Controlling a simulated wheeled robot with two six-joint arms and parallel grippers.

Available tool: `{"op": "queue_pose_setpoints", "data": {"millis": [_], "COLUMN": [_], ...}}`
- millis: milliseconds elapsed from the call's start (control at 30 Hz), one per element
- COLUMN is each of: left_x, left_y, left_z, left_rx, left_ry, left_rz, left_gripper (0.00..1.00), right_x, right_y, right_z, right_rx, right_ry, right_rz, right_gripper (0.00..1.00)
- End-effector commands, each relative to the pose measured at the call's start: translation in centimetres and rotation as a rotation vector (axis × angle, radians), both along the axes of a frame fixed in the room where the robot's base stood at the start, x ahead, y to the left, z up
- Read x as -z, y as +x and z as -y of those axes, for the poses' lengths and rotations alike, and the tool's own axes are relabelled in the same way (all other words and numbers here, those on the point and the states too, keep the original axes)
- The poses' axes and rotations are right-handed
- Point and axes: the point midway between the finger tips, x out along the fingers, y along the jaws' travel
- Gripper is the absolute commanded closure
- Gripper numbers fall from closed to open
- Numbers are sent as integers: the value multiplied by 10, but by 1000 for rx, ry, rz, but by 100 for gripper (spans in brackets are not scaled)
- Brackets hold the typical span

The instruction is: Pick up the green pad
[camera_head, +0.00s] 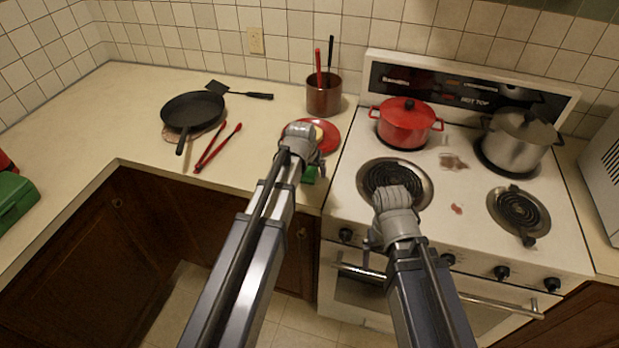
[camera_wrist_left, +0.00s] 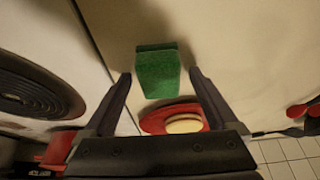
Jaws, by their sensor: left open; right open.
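The green pad (camera_wrist_left: 158,72) is a small green block on the pale counter, near the counter's edge by the stove. In the left wrist view it lies between and slightly beyond the fingertips of my open left gripper (camera_wrist_left: 160,76), with gaps on both sides. In the head view only a bit of the green pad (camera_head: 310,174) shows, mostly hidden under my left gripper (camera_head: 311,163). My right gripper (camera_head: 388,236) is over the front of the stove; its fingers are mostly hidden by its wrist.
A red plate (camera_head: 327,136) with a pale round item lies just behind the pad. A utensil pot (camera_head: 323,96), red tongs (camera_head: 217,148) and black pan (camera_head: 190,110) stand on the counter. The stove holds a red pot (camera_head: 405,125) and a steel pot (camera_head: 517,141).

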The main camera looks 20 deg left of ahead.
Motion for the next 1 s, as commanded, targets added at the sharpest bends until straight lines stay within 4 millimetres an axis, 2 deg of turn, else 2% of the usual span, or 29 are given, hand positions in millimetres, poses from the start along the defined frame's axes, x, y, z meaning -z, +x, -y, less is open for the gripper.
{"op": "queue_pose_setpoints", "data": {"millis": [100, 867, 1000], "left_x": [-1, -1, -1], "left_y": [0, 0, 0], "left_z": [0, 0, 0], "left_rx": [0, 0, 0], "left_ry": [0, 0, 0], "left_rz": [0, 0, 0], "left_gripper": [10, 95, 96], "right_x": [-1, -1, -1], "right_y": [0, 0, 0], "right_z": [0, 0, 0], "right_rx": [0, 0, 0], "right_ry": [0, 0, 0], "right_rz": [0, 0, 0], "right_gripper": [7, 7, 7]}}
